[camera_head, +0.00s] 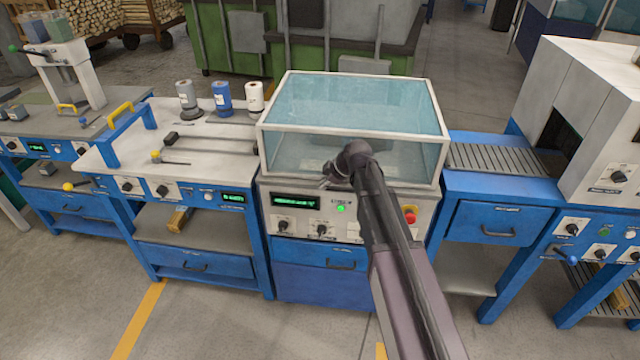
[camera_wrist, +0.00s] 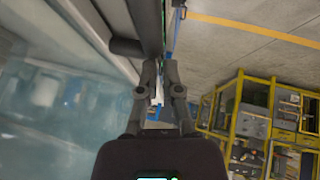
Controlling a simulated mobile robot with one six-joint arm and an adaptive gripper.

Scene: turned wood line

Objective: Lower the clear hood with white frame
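The clear hood with white frame (camera_head: 350,105) sits over the machine in the middle of the head view. Its lower edge lies close above the control panel, so it looks down; whether it is fully seated I cannot tell. My gripper (camera_head: 338,172) is at the hood's front lower edge, and my arm hides part of the front. In the wrist view my gripper (camera_wrist: 161,66) has its fingers close together around a dark handle bar (camera_wrist: 148,22), with a grey handle post (camera_wrist: 126,47) beside it. The hood's clear pane (camera_wrist: 50,90) fills the left side there.
The control panel (camera_head: 300,222) below the hood has a green display, knobs and a red button (camera_head: 410,215). A roller conveyor (camera_head: 495,158) and a white box machine (camera_head: 590,120) stand on the right. A bench (camera_head: 215,160) with several bottles stands on the left.

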